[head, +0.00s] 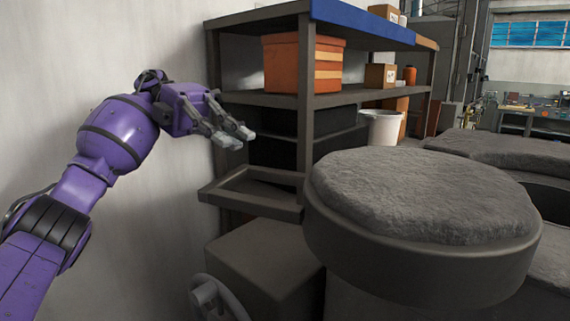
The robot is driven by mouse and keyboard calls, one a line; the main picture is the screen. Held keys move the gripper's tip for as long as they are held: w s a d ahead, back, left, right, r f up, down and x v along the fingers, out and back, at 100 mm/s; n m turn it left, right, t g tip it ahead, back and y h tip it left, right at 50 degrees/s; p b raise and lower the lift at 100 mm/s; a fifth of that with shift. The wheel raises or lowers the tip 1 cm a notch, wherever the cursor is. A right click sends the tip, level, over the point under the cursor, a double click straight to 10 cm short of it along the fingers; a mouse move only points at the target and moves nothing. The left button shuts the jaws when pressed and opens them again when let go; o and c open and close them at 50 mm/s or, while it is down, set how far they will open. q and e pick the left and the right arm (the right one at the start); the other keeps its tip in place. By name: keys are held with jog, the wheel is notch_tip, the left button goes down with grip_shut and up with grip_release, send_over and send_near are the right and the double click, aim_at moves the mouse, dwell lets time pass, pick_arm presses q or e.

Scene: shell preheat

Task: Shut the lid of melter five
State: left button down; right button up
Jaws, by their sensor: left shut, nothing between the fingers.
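A large round dark-grey melter (420,262) stands in the right foreground, with a rough grey fibrous disc (420,190) filling its rim. No number shows on it, so I cannot tell whether it is melter five. I cannot tell whether the disc is the lid or a lining. A dark rectangular bar frame (250,207) juts out left of the melter; whether it joins the melter is unclear. My left gripper (239,138) is shut and empty, in the air up and left of the melter, clear of its rim. My right gripper is out of view.
A shelf rack with a blue top edge (362,22) stands behind, holding an orange crate (290,64) and boxes. A white bucket (382,127) stands behind the melter. More rough-topped round units (505,152) crowd the right. A grey block (262,262) and handwheel (212,298) sit low at front.

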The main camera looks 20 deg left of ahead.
pick_arm(q)
jog(key=r+p+x, duration=0.1)
jog(key=x, duration=1)
jog(key=shift+d, duration=0.55)
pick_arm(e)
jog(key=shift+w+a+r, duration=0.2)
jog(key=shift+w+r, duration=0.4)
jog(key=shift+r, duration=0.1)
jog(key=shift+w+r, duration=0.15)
